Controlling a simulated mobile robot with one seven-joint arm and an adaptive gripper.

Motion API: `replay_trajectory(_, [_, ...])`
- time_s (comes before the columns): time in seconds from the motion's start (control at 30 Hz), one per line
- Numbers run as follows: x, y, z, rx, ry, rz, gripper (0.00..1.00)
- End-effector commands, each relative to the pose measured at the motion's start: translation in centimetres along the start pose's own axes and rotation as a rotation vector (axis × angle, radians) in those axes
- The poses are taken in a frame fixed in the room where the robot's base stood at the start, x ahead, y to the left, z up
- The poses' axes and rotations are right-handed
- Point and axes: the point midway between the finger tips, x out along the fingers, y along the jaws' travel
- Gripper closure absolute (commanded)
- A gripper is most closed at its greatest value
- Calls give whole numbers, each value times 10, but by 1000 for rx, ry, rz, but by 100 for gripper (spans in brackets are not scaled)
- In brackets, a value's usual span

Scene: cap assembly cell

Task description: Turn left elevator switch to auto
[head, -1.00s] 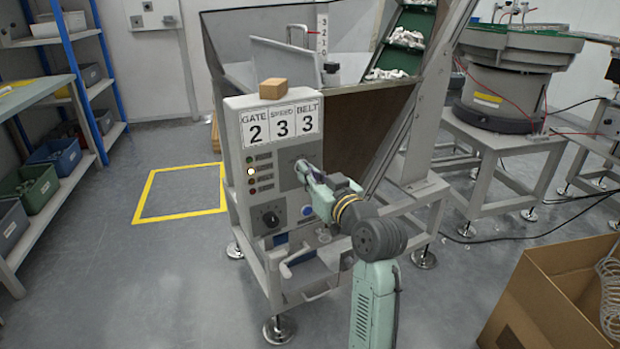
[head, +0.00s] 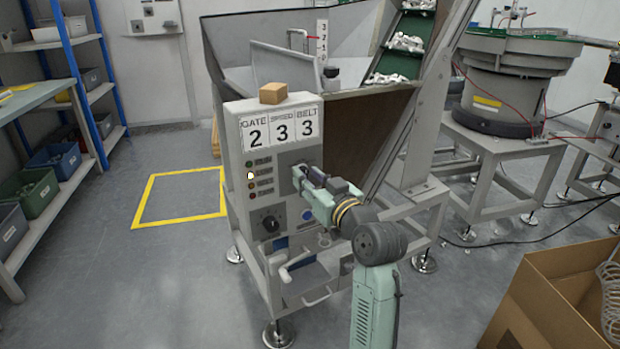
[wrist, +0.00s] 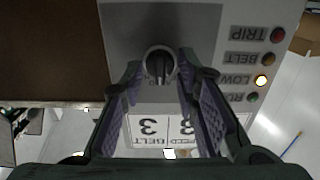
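The grey control cabinet (head: 235,195) stands left of centre in the head view. On its upper right front, a darker grey plate (wrist: 205,40) carries a round rotary switch (wrist: 159,65) with a raised bar, which lies about vertical in the wrist view. My gripper (wrist: 160,75) is open, its two purple-padded fingers on either side of the switch; whether they touch it I cannot tell. The lettering by the switch is mostly hidden. In the head view my gripper (head: 298,175) is at this plate and covers the switch.
A black knob (head: 270,221) and a blue button (head: 308,214) are lower on the cabinet. In the lamp column, the LOW lamp (wrist: 261,81) is lit. A small box (head: 272,94) lies on top. A crank handle (head: 297,265) sticks out below. A cardboard box (head: 550,300) stands right.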

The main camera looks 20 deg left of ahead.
Motion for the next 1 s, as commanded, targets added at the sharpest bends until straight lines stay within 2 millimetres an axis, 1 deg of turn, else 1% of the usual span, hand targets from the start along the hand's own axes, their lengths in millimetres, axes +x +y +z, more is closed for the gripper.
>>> replay_trajectory(0.07, [-2, 0, 0, 0, 0, 1, 72])
replay_trajectory(0.17, [-9, 1, 1, 1, -1, 2, 72])
replay_trajectory(0.27, [-25, 1, 0, 0, 1, 3, 72])
replay_trajectory(0.5, [-78, 1, 0, -1, 1, 4, 72])
replay_trajectory(0.6, [-96, 1, 0, 0, 0, 4, 72])
replay_trajectory(0.7, [-109, 1, 0, 0, 0, 3, 72])
replay_trajectory(0.83, [-118, 0, 0, 0, 0, 2, 72])
replay_trajectory(1.0, [-121, 0, 0, 0, 0, 0, 72])
